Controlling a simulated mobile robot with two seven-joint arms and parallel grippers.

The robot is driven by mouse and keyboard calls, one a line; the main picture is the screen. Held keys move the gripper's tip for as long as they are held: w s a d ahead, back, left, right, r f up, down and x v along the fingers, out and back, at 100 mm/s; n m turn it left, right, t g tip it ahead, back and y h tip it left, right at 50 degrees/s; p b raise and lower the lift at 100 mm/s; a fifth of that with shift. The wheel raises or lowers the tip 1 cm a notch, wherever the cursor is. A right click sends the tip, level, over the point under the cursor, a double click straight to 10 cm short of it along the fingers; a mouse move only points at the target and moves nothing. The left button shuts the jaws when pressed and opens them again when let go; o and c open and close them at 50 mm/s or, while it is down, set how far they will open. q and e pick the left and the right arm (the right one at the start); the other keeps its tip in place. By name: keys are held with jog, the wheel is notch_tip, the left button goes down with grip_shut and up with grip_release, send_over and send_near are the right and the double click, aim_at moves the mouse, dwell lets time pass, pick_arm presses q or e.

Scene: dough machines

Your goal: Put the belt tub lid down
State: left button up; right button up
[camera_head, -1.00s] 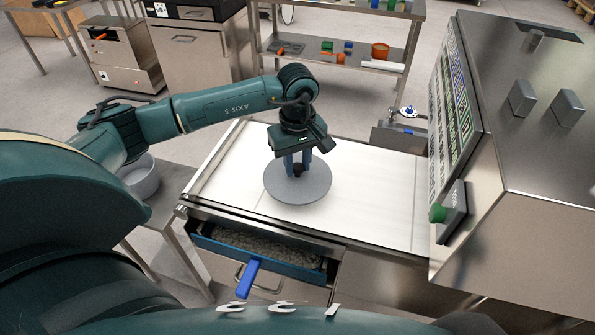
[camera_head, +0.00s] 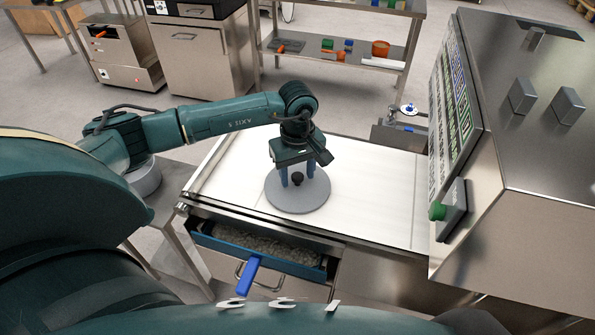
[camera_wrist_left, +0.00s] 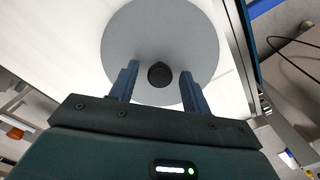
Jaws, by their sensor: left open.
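The belt tub lid (camera_head: 300,203) is a round grey disc with a black knob (camera_head: 297,179). It lies on the white belt surface (camera_head: 370,190), near the belt's front edge. My left gripper (camera_head: 291,178) is above the lid, its blue fingers open on either side of the knob. In the left wrist view the lid (camera_wrist_left: 160,40) shows below the gripper (camera_wrist_left: 160,82), and the knob (camera_wrist_left: 160,75) sits between the spread fingers with a gap on each side. My right gripper is not in view.
An open drawer tub with a blue rim and handle (camera_head: 248,277) holds pale contents below the belt. A machine with a control panel (camera_head: 455,140) stands at right. A side table with a round bowl (camera_head: 145,180) is at left. The belt right of the lid is clear.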

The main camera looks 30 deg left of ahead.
aim_at(297, 175)
pick_arm(q)
jog(key=shift+r+p, duration=0.3)
notch_tip(297, 175, up, 12)
jog(key=b, duration=0.1)
jog(key=shift+b, duration=0.35)
jog(key=shift+f, duration=0.15)
